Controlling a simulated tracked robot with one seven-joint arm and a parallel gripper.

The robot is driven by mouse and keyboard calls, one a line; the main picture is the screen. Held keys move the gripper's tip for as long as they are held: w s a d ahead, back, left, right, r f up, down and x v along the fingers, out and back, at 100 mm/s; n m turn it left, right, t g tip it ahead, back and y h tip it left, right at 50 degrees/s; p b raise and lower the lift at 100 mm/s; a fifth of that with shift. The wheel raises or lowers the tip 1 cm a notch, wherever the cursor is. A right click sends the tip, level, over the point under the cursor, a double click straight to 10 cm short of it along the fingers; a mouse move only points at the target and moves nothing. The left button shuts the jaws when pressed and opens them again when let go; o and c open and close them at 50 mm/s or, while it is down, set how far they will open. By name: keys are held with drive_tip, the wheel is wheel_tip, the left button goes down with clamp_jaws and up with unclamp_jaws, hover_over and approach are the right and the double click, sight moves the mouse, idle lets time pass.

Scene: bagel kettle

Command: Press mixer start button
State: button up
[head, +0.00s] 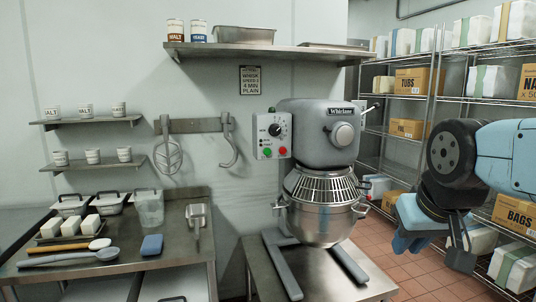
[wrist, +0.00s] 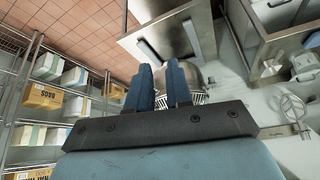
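The grey stand mixer (head: 325,135) stands on a low steel table, with a steel bowl (head: 320,220) under a wire guard. Its white control panel (head: 270,135) faces left of the mixer head and carries a black knob (head: 275,130), a green button (head: 267,152) and a red button (head: 283,151). My gripper (head: 461,245) is well to the right of the mixer, apart from it and touching nothing. In the wrist view its two blue fingers (wrist: 160,78) stand a little apart with nothing between them. The bowl shows partly behind them; the panel is hidden there.
A sign (head: 250,80) reading whisk, speed 2, 4 min, plain hangs on the wall. A steel shelf (head: 265,50) is above the mixer. A table (head: 110,265) with trays and utensils stands left. Wire racks (head: 440,55) with boxes stand right and behind my arm.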

clamp_jaws()
idle(1.0)
